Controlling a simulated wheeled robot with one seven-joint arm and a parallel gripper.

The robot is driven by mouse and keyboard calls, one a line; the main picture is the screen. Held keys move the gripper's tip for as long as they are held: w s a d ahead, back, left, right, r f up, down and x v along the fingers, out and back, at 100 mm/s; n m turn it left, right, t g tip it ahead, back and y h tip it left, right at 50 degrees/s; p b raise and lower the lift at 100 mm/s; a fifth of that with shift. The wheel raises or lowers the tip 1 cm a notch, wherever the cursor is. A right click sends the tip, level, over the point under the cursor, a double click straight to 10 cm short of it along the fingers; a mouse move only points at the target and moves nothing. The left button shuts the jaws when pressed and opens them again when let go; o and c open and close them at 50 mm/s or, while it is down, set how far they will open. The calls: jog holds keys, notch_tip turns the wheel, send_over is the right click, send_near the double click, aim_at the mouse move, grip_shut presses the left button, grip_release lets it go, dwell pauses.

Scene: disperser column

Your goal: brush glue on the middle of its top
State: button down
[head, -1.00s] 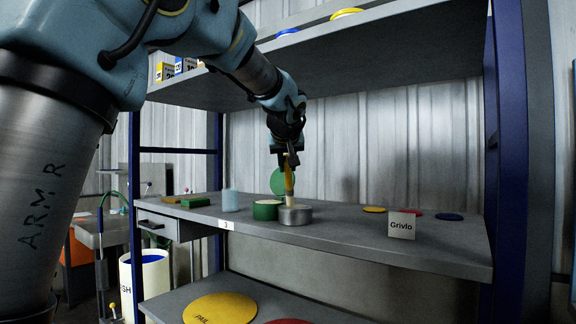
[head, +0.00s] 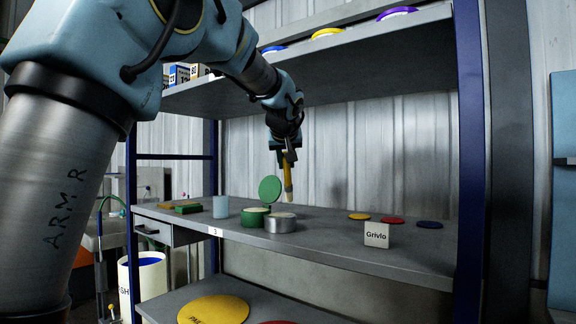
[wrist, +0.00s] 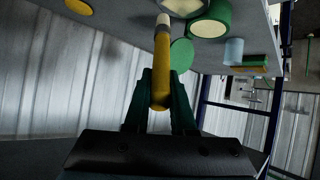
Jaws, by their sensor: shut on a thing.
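My gripper (head: 287,160) points down and is shut on the yellow handle of a brush (head: 287,178), which also shows in the wrist view (wrist: 160,70). The brush hangs nearly upright with its pale bristles down. Its tip is over the back right part of a short grey metal cylinder (head: 281,226) with a pale top, seemingly a little above it. The cylinder stands on the shelf board. A green pot (head: 254,219) with pale contents stands close to its left. A round green disc (head: 270,188) stands upright behind the pot.
A pale blue cup (head: 221,207) and green and yellow blocks (head: 187,209) lie left on the shelf (head: 330,240). A white "Grivlo" sign (head: 376,235) stands right, with yellow, red and blue discs (head: 429,225) behind.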

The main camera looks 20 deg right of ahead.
jog(key=shift+r+p, duration=1.3)
jog(key=shift+r, duration=0.7)
jog(key=shift+f, duration=0.1)
jog(key=shift+w+d+f, duration=0.3)
jog(key=shift+w+d, duration=0.15)
jog(key=shift+d, duration=0.2)
jog(key=shift+w, duration=0.1)
